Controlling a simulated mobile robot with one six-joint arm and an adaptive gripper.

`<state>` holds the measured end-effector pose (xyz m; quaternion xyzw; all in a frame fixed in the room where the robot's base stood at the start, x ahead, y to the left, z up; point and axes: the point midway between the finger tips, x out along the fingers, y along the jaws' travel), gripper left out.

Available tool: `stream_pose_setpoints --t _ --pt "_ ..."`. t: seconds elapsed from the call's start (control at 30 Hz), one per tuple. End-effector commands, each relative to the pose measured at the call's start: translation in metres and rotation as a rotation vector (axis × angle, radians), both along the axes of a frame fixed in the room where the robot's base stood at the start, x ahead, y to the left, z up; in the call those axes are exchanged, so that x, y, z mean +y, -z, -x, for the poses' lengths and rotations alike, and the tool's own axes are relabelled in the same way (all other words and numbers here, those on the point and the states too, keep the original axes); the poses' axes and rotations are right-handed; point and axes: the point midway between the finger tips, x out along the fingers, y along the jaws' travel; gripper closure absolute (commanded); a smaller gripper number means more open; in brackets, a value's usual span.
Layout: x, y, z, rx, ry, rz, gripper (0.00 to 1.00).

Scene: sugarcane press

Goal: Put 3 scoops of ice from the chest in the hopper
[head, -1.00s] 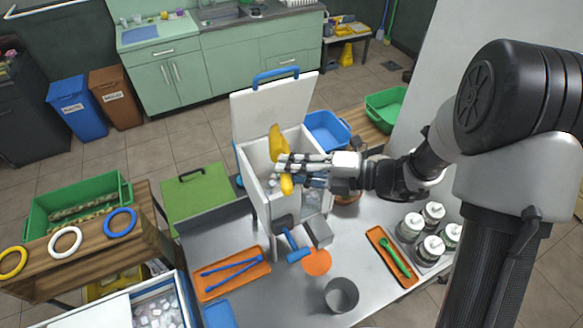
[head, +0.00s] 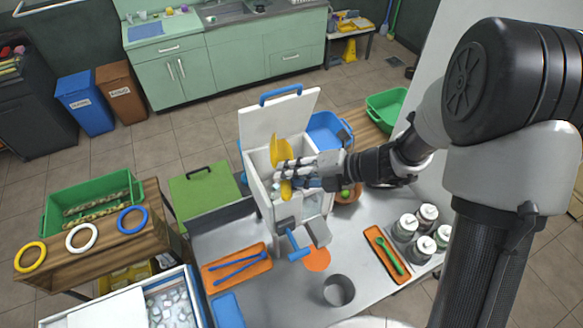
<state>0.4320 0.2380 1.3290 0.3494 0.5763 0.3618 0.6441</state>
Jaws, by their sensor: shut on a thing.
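My gripper (head: 290,172) is shut on a yellow scoop (head: 281,150) and holds it over the open top of the white hopper box (head: 259,180). The scoop's bowl stands steeply tilted, and its inside is too small to read. Its handle end shows below the fingers. The hopper's white lid (head: 280,115) with a blue handle stands open behind. Some pale bits show inside the hopper, partly hidden by my gripper. The ice chest (head: 198,300) is at the lower left, cut by the frame edge, partly open, with pale ice cubes (head: 170,305) inside.
A green-lidded box (head: 203,190) stands left of the hopper.

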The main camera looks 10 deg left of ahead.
Motion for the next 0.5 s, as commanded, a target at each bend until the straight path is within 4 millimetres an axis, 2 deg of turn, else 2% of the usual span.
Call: stream_pose_setpoints --t 0.5 --pt "0.0022 -0.0054 0.0011 -0.016 -0.008 0.054 1.0"
